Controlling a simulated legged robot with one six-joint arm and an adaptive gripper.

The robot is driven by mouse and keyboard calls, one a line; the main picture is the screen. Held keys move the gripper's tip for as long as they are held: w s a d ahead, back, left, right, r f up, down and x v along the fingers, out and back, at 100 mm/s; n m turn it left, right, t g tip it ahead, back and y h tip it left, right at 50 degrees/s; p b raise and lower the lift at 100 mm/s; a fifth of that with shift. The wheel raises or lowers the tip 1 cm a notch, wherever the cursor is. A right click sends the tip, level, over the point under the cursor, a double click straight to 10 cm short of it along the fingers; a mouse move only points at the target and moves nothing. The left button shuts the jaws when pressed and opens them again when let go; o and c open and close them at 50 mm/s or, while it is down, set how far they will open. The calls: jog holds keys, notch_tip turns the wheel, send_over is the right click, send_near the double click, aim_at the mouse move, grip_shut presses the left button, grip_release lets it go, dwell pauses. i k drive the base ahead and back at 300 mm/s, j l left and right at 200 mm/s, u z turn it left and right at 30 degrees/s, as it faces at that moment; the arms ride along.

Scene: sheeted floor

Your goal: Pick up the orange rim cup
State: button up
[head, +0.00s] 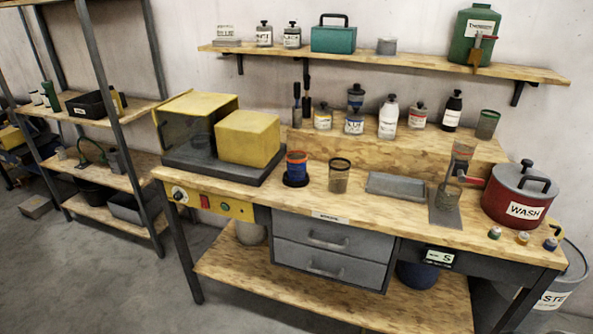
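The orange rim cup (297,166) stands upright on the wooden workbench, left of the middle. It has a blue body with an orange band at the top, and it sits on a round black base (297,182). A brown-grey cup with a dark rim (339,176) stands just to its right, a small gap apart. My gripper is not in view.
A yellow machine (248,138) on a dark base stands close left of the cup. A grey tray (397,186) and a red WASH pot (519,193) are to the right. Bottles stand on a raised ledge behind. Bench front before the cups is clear.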

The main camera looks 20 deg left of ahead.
aim_at(295, 161)
jog(key=i+j, duration=0.3)
jog(key=j, duration=0.2)
jog(key=i+j, duration=0.65)
jog(key=j, duration=0.3)
jog(key=i+j, duration=0.3)
jog(key=j, duration=0.15)
jog(key=i+j, duration=0.3)
jog(key=j, duration=0.2)
